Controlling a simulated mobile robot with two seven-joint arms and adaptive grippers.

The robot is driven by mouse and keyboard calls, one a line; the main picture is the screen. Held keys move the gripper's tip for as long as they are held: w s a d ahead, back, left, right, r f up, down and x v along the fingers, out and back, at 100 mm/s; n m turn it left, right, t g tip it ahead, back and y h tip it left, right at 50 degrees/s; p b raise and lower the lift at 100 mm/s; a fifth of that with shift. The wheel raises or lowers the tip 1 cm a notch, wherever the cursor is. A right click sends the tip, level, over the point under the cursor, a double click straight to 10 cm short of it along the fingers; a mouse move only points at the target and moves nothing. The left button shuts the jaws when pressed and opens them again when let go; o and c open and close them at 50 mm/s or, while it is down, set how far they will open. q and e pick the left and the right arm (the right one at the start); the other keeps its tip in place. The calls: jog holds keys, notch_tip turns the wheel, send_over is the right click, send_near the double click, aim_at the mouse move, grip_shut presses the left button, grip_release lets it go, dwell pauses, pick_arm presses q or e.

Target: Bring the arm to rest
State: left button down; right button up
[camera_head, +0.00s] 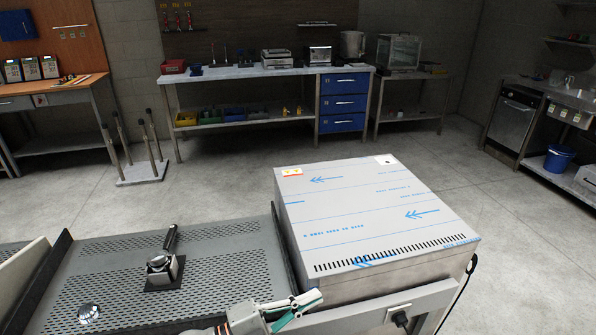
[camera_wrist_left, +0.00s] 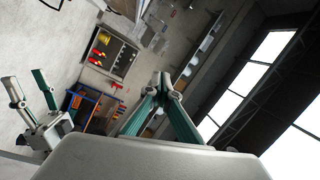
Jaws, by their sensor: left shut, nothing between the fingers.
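My left gripper (camera_head: 312,298) shows at the bottom of the head view, its teal fingers beside the front left corner of the steel box. Its fingers (camera_wrist_left: 163,82) also show in the left wrist view, meeting at the tips with nothing between them. My right gripper (camera_wrist_left: 25,83) shows at the left of the left wrist view, its teal fingers apart and nothing seen between them. It is not visible in the head view. Most of my left arm is out of the head view.
A large steel box (camera_head: 370,215) with blue-printed film stands right of the perforated tray (camera_head: 215,265). A metal tool with a dark handle (camera_head: 165,262) stands on the tray, and a small shiny round thing (camera_head: 89,313) lies at its front left. Open floor lies behind, before the workbench (camera_head: 240,72).

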pick_arm(q)
jog(key=a+f+n+t+y, duration=0.6)
jog(key=a+f+n+y, duration=0.35)
jog(key=a+n, duration=0.35)
jog(key=s+a+f+n+g+y, duration=0.4)
jog(key=s+a+f+n, duration=0.5)
jog(key=s+f, duration=0.5)
jog(key=a+y, duration=0.1)
jog(key=a, duration=0.1)
jog(key=shift+s+a+f+y, duration=0.35)
jog(key=shift+s+a+f, duration=0.05)
pick_arm(e)
jog(key=shift+s+d+f, duration=0.3)
jog(key=shift+d+f, duration=0.15)
jog(key=shift+f, duration=0.2)
